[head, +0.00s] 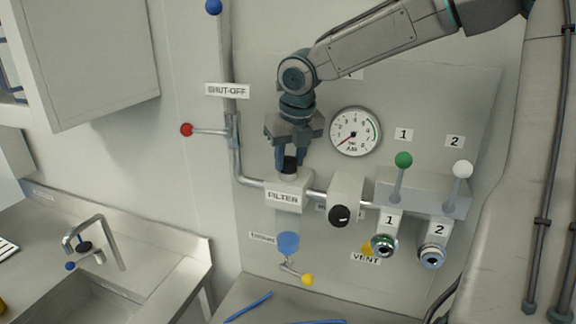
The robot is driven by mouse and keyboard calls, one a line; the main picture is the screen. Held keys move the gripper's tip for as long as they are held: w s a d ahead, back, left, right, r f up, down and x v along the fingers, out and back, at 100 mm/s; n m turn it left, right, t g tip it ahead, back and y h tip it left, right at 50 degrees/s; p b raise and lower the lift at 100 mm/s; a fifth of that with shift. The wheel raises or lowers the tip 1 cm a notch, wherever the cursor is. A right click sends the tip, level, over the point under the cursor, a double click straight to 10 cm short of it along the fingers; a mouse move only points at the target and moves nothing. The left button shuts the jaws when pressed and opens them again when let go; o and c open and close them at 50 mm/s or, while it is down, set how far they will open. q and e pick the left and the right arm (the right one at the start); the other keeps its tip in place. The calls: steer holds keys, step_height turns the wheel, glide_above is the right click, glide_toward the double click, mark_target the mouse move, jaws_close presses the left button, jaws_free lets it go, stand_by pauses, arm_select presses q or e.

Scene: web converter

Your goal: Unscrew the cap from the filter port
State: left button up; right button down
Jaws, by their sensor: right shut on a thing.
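The filter housing (284,197) is a pale block labelled FILTER on the pipe at the wall panel. A black cap (290,164) sits at the top of it, over the port. My right gripper (290,158) points down from above, with its blue fingers shut around the cap. The fingers partly cover the cap, and I cannot tell whether it is still threaded on the port. My left gripper is not in view.
A pressure gauge (355,131) is right of the gripper. A red-knobbed shut-off lever (187,130) sticks out at left. Green (403,160) and white (463,169) knobbed levers stand at right. A blue bowl (288,243) and yellow-knobbed valve (307,280) hang below. A sink (85,290) is lower left.

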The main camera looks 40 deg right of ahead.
steer(key=n, duration=0.4)
steer(key=shift+d+y, duration=0.2)
steer(key=shift+y, duration=0.2)
steer(key=c, duration=1.3)
jaws_free()
steer(key=shift+o, duration=1.2)
steer(key=shift+s+d, duration=0.1)
steer(key=shift+d, duration=0.15)
steer(key=shift+a+m, duration=0.3)
steer(key=shift+m, duration=0.8)
steer(key=shift+d, duration=0.1)
